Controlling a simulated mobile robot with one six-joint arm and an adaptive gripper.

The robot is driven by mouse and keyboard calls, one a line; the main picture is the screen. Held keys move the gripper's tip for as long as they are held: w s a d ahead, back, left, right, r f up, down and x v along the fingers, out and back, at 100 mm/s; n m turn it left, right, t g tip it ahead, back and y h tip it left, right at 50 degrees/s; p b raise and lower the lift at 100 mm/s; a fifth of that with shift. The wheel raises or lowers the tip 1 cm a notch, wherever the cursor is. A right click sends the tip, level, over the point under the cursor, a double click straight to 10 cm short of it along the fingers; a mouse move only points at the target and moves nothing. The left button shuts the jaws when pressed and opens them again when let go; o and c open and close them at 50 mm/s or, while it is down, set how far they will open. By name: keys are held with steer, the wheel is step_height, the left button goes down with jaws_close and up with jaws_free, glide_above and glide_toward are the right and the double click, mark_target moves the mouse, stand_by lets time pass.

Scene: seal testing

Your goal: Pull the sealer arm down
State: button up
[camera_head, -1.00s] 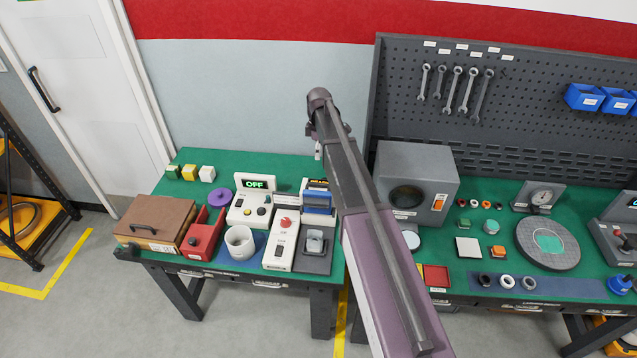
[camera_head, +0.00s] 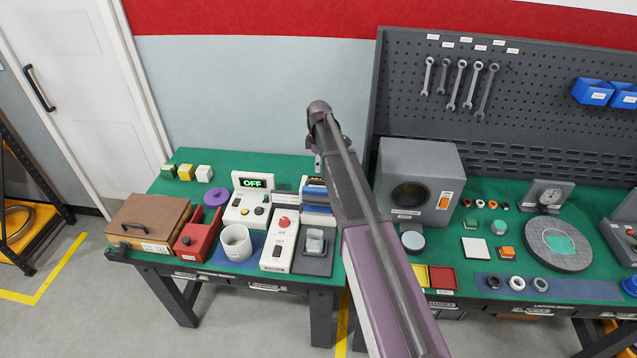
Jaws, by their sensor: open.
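A blue-and-white device (camera_head: 316,208), which looks like the sealer, stands at the right end of the left green-topped table (camera_head: 222,168). My purple and grey arm crosses in front of it and covers its right side. The position of its sealer arm cannot be made out. My arm rises from the bottom right to a dark joint above the table. A small grey piece hangs just beyond it, above the device. My gripper's fingers are hidden behind my arm, so any contact cannot be seen.
Left of the device stand a white unit reading OFF (camera_head: 246,205), a box with a red button (camera_head: 281,240), a white cup (camera_head: 236,242), a red holder (camera_head: 201,233) and a brown case (camera_head: 150,222). A grey box (camera_head: 420,180) stands right of my arm. The table's back middle is clear.

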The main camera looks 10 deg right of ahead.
mark_target(318, 198)
steer(key=shift+s+a+f+b, duration=0.1)
steer(key=shift+s+f+b, duration=0.05)
steer(key=shift+f+b, duration=1.25)
steer(key=shift+s+f+b, duration=0.1)
steer(key=shift+f+b, duration=1.1)
steer(key=shift+f, duration=0.3)
jaws_close()
